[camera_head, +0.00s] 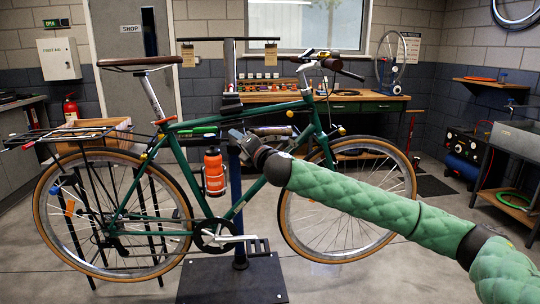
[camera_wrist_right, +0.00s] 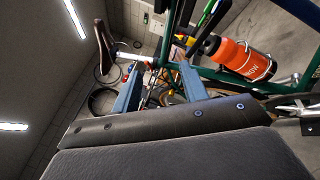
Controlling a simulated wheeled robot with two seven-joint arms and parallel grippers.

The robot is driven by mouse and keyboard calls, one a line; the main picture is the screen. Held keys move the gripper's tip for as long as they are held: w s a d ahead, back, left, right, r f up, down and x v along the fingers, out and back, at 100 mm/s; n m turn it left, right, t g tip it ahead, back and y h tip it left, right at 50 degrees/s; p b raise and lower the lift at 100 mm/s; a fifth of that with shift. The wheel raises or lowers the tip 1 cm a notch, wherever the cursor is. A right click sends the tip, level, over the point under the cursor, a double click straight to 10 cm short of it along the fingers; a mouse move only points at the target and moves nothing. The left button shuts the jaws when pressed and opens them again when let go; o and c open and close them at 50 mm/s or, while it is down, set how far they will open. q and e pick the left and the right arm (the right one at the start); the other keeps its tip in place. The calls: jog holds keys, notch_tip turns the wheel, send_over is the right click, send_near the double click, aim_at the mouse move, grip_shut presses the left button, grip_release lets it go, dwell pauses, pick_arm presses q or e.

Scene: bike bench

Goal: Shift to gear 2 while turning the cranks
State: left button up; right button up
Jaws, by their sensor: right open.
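A green bike (camera_head: 178,142) hangs in a work stand, handlebar to the right. Its crank (camera_head: 216,236) sits low in the middle, with a black pedal (camera_head: 259,246) to the right. The rear wheel (camera_head: 181,205) is at the left; its sprockets are too small to read a gear from. The handlebar grip (camera_head: 349,74) and the controls (camera_head: 330,62) are at the upper right. My right gripper (camera_head: 239,137) is in front of the frame's middle, above the crank and apart from the handlebar. In the right wrist view its two fingers (camera_wrist_right: 158,88) are apart with nothing held between them. My left gripper is out of view.
An orange bottle (camera_head: 214,172) sits on the frame, close below my right gripper; it also shows in the right wrist view (camera_wrist_right: 240,58). A workbench (camera_head: 368,106) stands behind. A dark mat (camera_head: 232,280) lies under the stand.

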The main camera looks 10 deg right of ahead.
jog(key=w+d+f+n+t+h, duration=0.1)
jog(key=w+d+f+n+h, duration=0.4)
jog(key=d+f+n+h, duration=0.7)
jog(key=w+a+r+n+y, duration=0.1)
jog(key=w+r+n+y, duration=0.1)
jog(key=w, duration=0.3)
jog(key=shift+w+r, duration=0.35)
jog(key=shift+w, duration=0.05)
dwell(0.3)
